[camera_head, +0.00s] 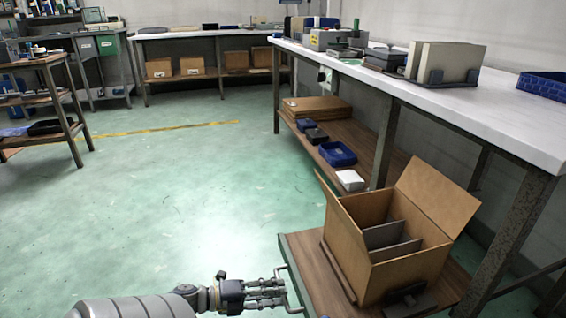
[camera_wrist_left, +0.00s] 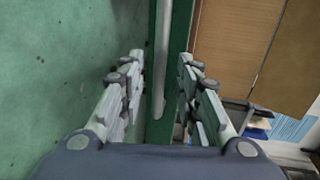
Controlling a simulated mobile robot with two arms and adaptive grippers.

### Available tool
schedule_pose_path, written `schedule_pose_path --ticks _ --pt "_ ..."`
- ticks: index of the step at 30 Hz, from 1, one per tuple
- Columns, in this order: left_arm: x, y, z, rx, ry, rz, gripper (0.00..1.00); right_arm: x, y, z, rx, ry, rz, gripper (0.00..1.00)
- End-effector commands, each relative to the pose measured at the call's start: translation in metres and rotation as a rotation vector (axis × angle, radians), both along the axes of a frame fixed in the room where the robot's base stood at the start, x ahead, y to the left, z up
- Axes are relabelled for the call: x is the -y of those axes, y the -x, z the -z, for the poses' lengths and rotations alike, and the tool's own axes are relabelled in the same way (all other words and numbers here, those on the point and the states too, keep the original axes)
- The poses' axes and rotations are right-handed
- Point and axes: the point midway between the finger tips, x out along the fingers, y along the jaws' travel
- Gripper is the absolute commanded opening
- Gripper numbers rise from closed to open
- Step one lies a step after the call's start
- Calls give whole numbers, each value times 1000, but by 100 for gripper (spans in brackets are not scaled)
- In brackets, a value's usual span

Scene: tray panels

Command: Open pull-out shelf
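The pull-out shelf (camera_head: 302,262) is a brown wooden board low at the right in the head view, under the workbench. A thin metal handle (camera_head: 290,272) stands off its left edge. In the left wrist view the handle (camera_wrist_left: 162,60) is a pale bar running up the middle. My left gripper (camera_head: 280,291) is at the handle, pointing right toward the shelf. In the wrist view its fingers (camera_wrist_left: 160,72) are spread, one on each side of the bar, with gaps visible. My right gripper is not in view.
An open cardboard box (camera_head: 345,240) with grey dividers stands on the shelf. The workbench (camera_head: 500,115) has metal legs at the right. Blue bins (camera_head: 337,154) and flat cardboard lie on a lower board behind. The green floor (camera_head: 180,210) at the left is clear.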

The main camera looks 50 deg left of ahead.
Motion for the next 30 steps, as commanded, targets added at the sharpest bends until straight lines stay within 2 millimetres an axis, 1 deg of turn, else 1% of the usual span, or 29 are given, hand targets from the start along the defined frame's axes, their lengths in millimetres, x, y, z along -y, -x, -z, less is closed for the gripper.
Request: schedule_pose_path --ticks 1,6,9,12,18,30 --pt "-4 11 -1 -5 0 -1 31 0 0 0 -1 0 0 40" --pt "-18 44 -8 -3 0 -1 31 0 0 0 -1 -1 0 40" --pt "-25 60 -13 -2 0 -2 31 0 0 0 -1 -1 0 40" --pt "-29 71 -15 -1 0 -1 31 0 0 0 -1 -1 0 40" --pt "-33 80 -18 1 0 0 31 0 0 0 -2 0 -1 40" --pt "-33 80 -18 1 -1 0 31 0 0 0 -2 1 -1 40"
